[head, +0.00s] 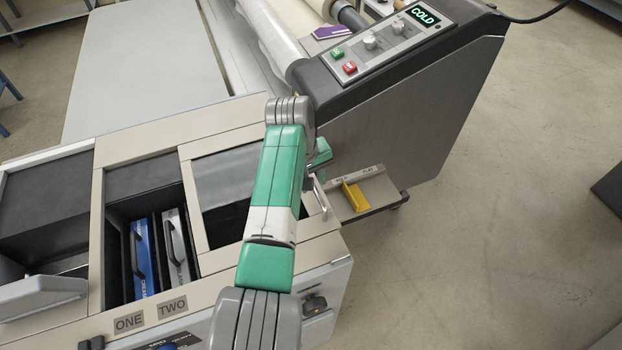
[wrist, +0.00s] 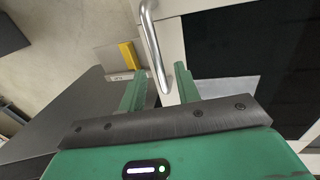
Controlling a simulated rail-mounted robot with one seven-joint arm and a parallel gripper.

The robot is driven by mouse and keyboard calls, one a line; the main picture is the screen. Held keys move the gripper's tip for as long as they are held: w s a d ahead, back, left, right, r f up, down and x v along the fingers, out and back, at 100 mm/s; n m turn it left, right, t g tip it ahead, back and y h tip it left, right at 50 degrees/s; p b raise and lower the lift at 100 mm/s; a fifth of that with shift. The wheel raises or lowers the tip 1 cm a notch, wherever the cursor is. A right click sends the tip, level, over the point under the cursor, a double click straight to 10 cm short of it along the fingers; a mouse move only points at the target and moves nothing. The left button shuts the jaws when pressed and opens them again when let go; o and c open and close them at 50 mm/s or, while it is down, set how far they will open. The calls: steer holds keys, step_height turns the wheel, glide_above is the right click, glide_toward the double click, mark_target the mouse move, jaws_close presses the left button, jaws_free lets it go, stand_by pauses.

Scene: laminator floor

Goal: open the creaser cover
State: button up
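The creaser cover is probably the grey, dark-edged panel (head: 228,178) in the beige machine top, partly hidden behind my arm. A bent metal bar handle (head: 320,196) stands at the panel's right side. In the wrist view the handle (wrist: 154,45) runs down from the top edge, and its lower end lies between my two green fingers. My gripper (wrist: 160,72) is open, with a gap on both sides of the bar; I cannot tell how deep the bar sits. In the head view only a bit of my gripper (head: 320,155) shows beside my arm.
A bay left of the panel holds a blue cassette (head: 143,258) and a grey cassette (head: 177,247), above labels ONE and TWO. A small shelf with a yellow piece (head: 354,196) sits to the right. The laminator's control panel (head: 370,42) reads COLD. Open floor lies to the right.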

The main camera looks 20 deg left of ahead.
step_height(320, 180, up, 8)
steer(key=s+a, duration=0.1)
steer(key=shift+f, duration=0.15)
steer(key=shift+a, duration=0.1)
stand_by(0.4)
steer(key=w+d+r+m+t+p, duration=0.1)
steer(key=d+r+m+t, duration=0.1)
steer(key=d+r+t, duration=0.35)
steer(key=w+d+r+m+t+y+p, duration=0.1)
steer(key=d+r+t+p, duration=0.1)
steer(key=r, duration=0.7)
steer(key=w+d+r+m+t+p, duration=0.1)
steer(key=d+r+m+t, duration=0.2)
steer(key=r, duration=0.4)
steer(key=s+d+r+m+t+p, duration=0.1)
steer(key=s+r+t, duration=0.5)
steer(key=s+r, duration=0.6)
steer(key=s+d+r+m+t+y+p, duration=0.1)
steer(key=s+d+r+t, duration=0.3)
steer(key=s+r, duration=0.9)
steer(key=t+p, duration=0.1)
steer(key=t, duration=0.2)
steer(key=shift+s+d, duration=0.25)
steer(key=shift+d, duration=0.05)
